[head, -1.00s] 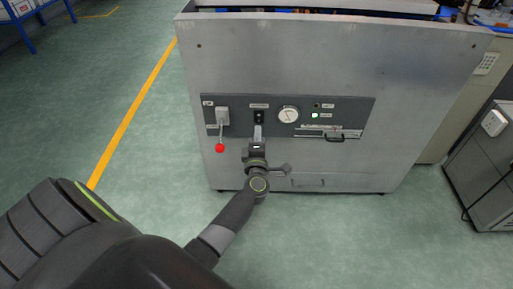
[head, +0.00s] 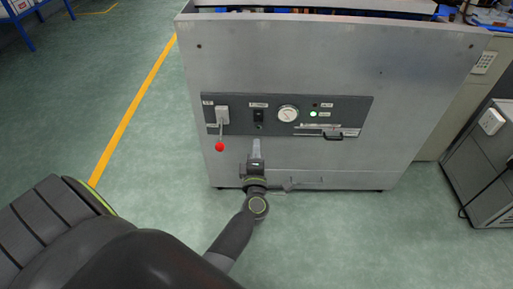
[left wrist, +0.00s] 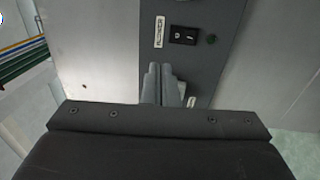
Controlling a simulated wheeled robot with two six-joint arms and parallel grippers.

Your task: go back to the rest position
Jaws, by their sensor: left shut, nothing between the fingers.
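My left gripper (head: 256,147) is in front of the grey metal cabinet (head: 300,60), just below the black rocker switch (head: 259,115) on the dark control panel (head: 361,108). Its fingers are shut with nothing between them. In the left wrist view the two fingers (left wrist: 162,80) lie side by side and point toward the panel, below the switch (left wrist: 184,36). A green lamp (head: 313,114) on the panel is lit. My right gripper is in neither view.
A lever with a red knob (head: 219,147) hangs at the panel's left. A round gauge (head: 288,114) and a black handle (head: 333,136) are to the right of the switch. Another grey cabinet (head: 490,175) stands at the right. The floor (head: 340,240) in front is clear.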

